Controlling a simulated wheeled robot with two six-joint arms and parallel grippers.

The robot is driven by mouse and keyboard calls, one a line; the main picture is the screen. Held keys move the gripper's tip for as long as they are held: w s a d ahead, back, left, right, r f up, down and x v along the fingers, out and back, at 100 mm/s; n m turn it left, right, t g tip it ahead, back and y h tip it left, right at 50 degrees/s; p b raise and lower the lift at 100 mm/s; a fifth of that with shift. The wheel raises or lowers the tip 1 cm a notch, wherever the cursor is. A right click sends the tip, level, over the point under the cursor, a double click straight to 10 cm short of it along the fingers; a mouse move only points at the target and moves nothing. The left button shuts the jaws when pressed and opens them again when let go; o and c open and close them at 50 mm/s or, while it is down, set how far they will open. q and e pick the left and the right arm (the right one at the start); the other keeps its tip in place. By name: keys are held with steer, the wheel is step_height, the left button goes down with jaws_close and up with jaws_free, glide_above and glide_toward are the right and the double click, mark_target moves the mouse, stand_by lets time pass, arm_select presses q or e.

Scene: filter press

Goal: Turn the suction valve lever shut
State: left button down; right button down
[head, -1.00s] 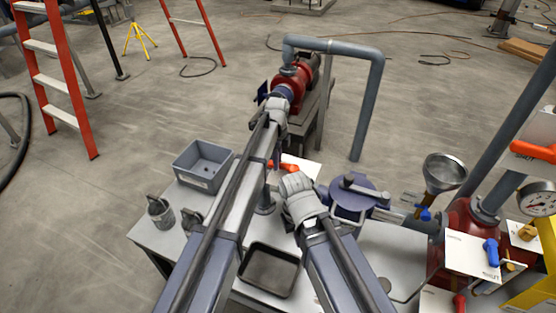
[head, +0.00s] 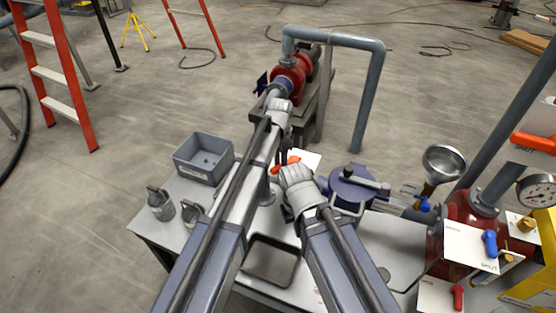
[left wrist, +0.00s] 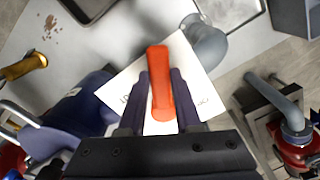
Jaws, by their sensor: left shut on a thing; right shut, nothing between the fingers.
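An orange valve lever (head: 287,162) sits over a white card (head: 308,158) on the bench. In the left wrist view the lever (left wrist: 160,75) lies between the two dark fingers of my left gripper (left wrist: 160,95), its rounded end sticking out past them. The fingers are shut on it. In the head view my left gripper (head: 284,153) reaches down from the far end of its arm, partly covered. My right gripper (head: 298,180) is just nearer to me than the lever, shut and empty; its wrist hides much of its fingers.
A blue-lidded vessel (head: 350,190) stands close right of my right gripper, with a funnel (head: 443,165) beyond. Another orange lever (head: 534,142) is on a card at far right. A grey bin (head: 204,158) and a dark tray (head: 270,262) are on the bench. The red pump (head: 290,75) stands behind.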

arm_select(q)
steer(key=shift+s+d+n, duration=0.35)
steer(key=shift+d+n, duration=0.1)
steer(key=shift+n, duration=0.6)
steer(key=shift+s+d+n, duration=0.3)
steer(key=shift+d+n, duration=0.1)
steer(key=shift+n, duration=0.6)
steer(key=shift+s+d+n, duration=0.35)
steer(key=shift+d+n, duration=0.1)
steer(key=shift+n, duration=0.6)
steer(key=c, duration=0.6)
jaws_free()
steer(key=shift+r, duration=0.1)
step_height(320, 180, up, 8)
steer(key=p, duration=0.7)
steer(key=shift+p, duration=0.4)
steer(key=shift+f, duration=0.2)
